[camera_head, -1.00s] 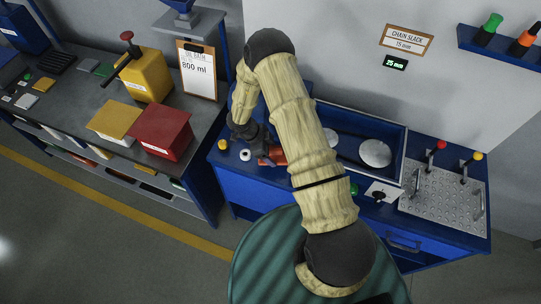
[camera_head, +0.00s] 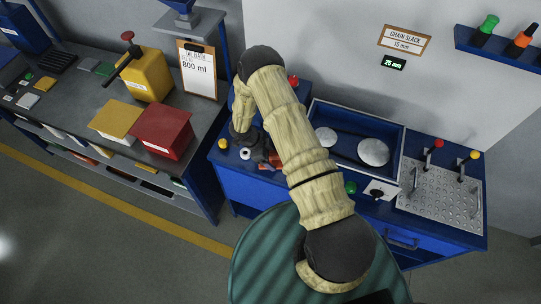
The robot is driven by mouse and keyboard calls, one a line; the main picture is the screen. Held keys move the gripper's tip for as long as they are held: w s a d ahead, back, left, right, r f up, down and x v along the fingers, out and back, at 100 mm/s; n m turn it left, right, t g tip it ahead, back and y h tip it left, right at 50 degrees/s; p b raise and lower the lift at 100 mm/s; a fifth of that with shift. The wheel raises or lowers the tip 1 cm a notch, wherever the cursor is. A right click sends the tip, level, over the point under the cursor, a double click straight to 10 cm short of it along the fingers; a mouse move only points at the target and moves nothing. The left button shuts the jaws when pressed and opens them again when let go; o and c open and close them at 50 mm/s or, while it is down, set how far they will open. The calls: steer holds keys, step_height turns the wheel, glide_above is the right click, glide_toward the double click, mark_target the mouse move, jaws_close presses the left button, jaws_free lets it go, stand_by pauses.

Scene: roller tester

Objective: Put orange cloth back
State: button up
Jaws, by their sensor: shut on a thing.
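My gripper (camera_head: 262,154) is low over the left end of the blue roller tester bench (camera_head: 239,185), partly hidden behind my own arm. It is shut on an orange-red piece that looks like the orange cloth (camera_head: 275,160). Only a small part of the cloth shows beside the dark fingers. I cannot tell whether the cloth touches the bench top.
Right of my arm are the tester's tray with two round silver discs (camera_head: 373,152), a green button (camera_head: 350,187), a black switch (camera_head: 377,194) and a perforated plate (camera_head: 440,195) with levers.

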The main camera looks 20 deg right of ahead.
steer(key=shift+f, duration=0.1)
steer(key=o, duration=1.3)
steer(key=shift+r, duration=0.2)
steer(key=shift+w+a+r, duration=0.1)
steer(key=shift+a+r, duration=0.05)
steer(key=shift+a, duration=0.1)
steer(key=b+v, duration=0.4)
steer(key=v, duration=0.7)
steer(key=shift+r, duration=0.25)
